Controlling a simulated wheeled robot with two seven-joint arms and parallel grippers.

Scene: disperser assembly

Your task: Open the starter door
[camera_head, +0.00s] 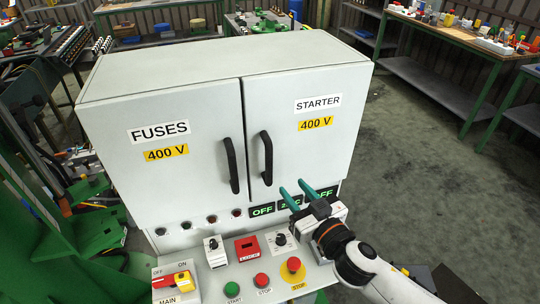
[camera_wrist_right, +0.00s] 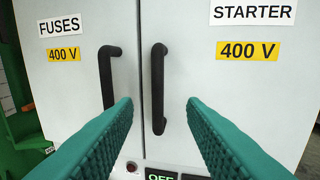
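The starter door (camera_head: 325,90) is the right-hand white door of a cabinet, marked STARTER 400 V, and it is closed. Its black vertical handle (camera_head: 266,158) sits at the door's left edge. My right gripper (camera_head: 294,188) is open and empty, below and right of this handle in the head view. In the right wrist view the starter handle (camera_wrist_right: 158,90) shows beyond and between the two green fingers, apart from them. My left gripper is not in view.
The closed fuses door (camera_head: 165,110) has its own black handle (camera_head: 231,165) close by on the left. Below the doors, a control panel (camera_head: 215,285) carries a red-yellow main switch (camera_head: 173,281), buttons and knobs. Open floor (camera_head: 420,150) lies right of the cabinet.

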